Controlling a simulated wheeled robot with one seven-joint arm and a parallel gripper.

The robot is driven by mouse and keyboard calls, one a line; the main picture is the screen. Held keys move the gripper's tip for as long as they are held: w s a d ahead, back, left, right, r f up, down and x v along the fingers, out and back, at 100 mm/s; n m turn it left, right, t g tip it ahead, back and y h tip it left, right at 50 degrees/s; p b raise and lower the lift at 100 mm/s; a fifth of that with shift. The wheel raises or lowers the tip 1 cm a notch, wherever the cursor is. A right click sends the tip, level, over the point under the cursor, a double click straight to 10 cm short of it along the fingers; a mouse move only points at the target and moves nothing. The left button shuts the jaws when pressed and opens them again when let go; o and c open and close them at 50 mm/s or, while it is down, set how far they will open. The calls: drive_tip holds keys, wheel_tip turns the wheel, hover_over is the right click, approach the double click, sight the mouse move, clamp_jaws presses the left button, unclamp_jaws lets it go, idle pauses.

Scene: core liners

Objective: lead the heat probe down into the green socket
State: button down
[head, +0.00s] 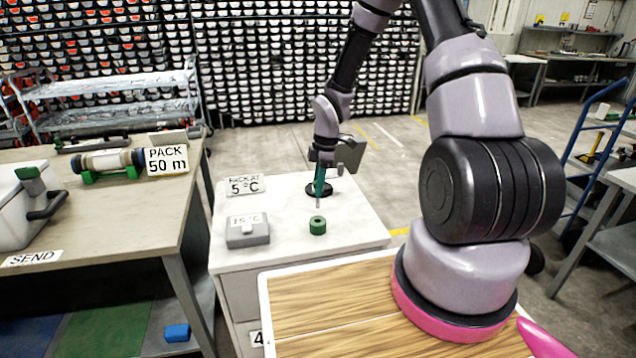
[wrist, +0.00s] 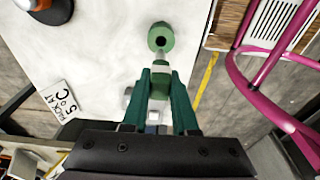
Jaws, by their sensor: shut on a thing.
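The green socket (head: 317,226) is a short green cylinder standing on the white cabinet top. In the wrist view the socket (wrist: 160,38) shows a dark round hole in its top. My gripper (head: 319,190) points down above the cabinet, its green fingers shut on the heat probe (head: 318,204). The thin probe end reaches toward the near side of the socket there. In the head view the tip is above the socket, with a small gap. The probe's upper part is hidden.
A grey box labelled 15 °C (head: 248,231) stands left of the socket. A wooden-topped surface (head: 330,300) lies in front. The cabinet top right of the socket is clear.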

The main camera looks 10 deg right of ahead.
sight(318, 204)
drive_tip(key=shift+f, duration=3.4)
drive_tip(key=c, duration=0.6)
unclamp_jaws()
wheel_tip(318, 204, up, 11)
drive_tip(key=d, duration=0.1)
drive_tip(key=shift+d+f, duration=0.2)
drive_tip(key=shift+d, duration=0.1)
